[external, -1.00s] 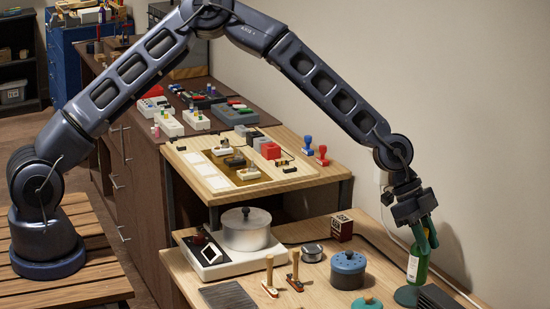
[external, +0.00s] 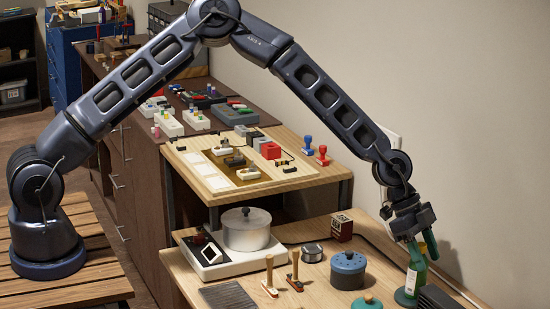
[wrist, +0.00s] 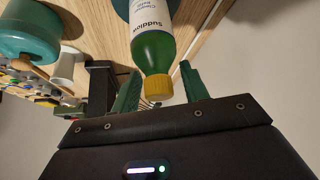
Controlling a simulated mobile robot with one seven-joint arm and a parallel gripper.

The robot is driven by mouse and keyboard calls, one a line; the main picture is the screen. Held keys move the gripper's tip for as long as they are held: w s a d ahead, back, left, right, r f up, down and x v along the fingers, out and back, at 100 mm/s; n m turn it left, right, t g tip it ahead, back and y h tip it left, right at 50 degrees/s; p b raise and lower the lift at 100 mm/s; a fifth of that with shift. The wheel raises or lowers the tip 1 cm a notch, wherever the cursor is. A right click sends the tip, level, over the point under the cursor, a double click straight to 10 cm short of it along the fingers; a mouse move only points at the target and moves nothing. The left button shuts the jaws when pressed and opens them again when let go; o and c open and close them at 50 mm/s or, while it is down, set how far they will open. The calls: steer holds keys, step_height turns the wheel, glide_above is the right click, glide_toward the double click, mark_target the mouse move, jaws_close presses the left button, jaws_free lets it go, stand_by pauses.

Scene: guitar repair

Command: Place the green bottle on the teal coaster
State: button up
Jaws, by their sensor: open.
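The green bottle (external: 414,276), with a white label and yellow cap, stands at the right end of the low wooden table. Its base is over the teal coaster (external: 402,298), whose rim shows around the bottle's lower left. The bottle (wrist: 152,50) also shows in the wrist view, with a bit of the teal coaster (wrist: 121,8) by its base. My gripper (external: 421,249) is at the bottle's top. Its green fingers (wrist: 160,88) are open on either side of the yellow cap, with gaps visible. The bottle's far side is hidden.
A dark ribbed block (external: 438,298) is close to the right of the coaster. A blue lidded tin (external: 348,270), a teal lidded pot (external: 367,303) and two wooden-handled stamps (external: 294,272) stand to the left. A dark red box (external: 341,228) is behind, near the wall.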

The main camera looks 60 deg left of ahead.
steer(key=shift+r, duration=0.1)
steer(key=v, duration=1.2)
steer(key=s+a+r+n+t+y, duration=0.1)
steer(key=s+a+r+n+y, duration=0.55)
steer(key=s+a+r, duration=1.7)
steer(key=s+a+n, duration=0.3)
steer(key=s+a, duration=0.2)
steer(key=s, duration=0.8)
steer(key=s+a+n+t, duration=0.1)
steer(key=s+a+n, duration=0.3)
steer(key=s, duration=1)
steer(key=shift+s+a, duration=0.25)
steer(key=shift+a, duration=0.65)
